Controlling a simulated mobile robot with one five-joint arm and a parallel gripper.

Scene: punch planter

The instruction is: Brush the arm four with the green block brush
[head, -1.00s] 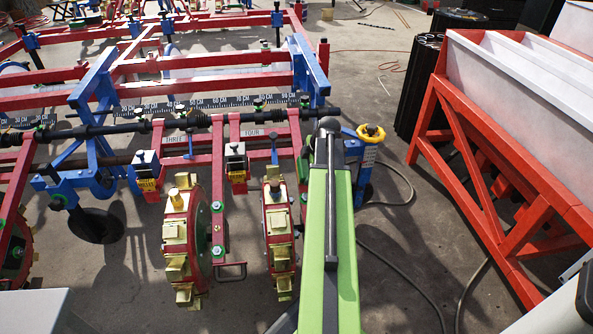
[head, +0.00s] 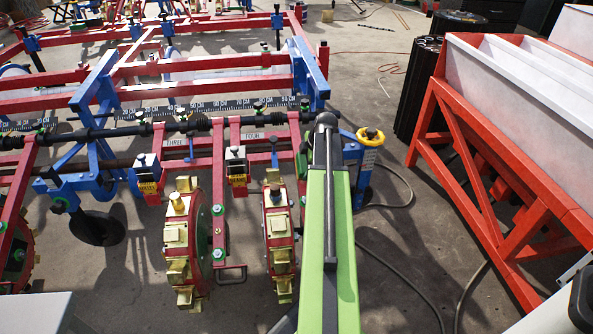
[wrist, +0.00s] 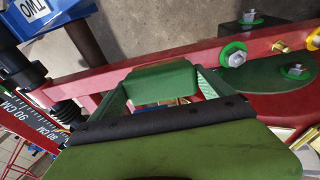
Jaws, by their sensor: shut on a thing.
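In the wrist view my gripper (wrist: 160,92) is shut on the green block brush (wrist: 162,82), which spans between its two green ribbed fingers. A red bar of the planter (wrist: 100,83) runs just behind the brush. I cannot tell whether they touch. In the head view the FOUR label (head: 253,136) sits on the red frame, with red arms beside it and a wheel with pale yellow blocks (head: 279,240) below. My own green arm reaches out to the right of these. It hides my gripper and the brush there.
A wheel under the THREE label (head: 176,143) stands left of the other. A yellow-topped blue post (head: 369,150) stands just right of my arm. A red frame with a white trough (head: 500,150) is at the right. Cables cross the open floor between.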

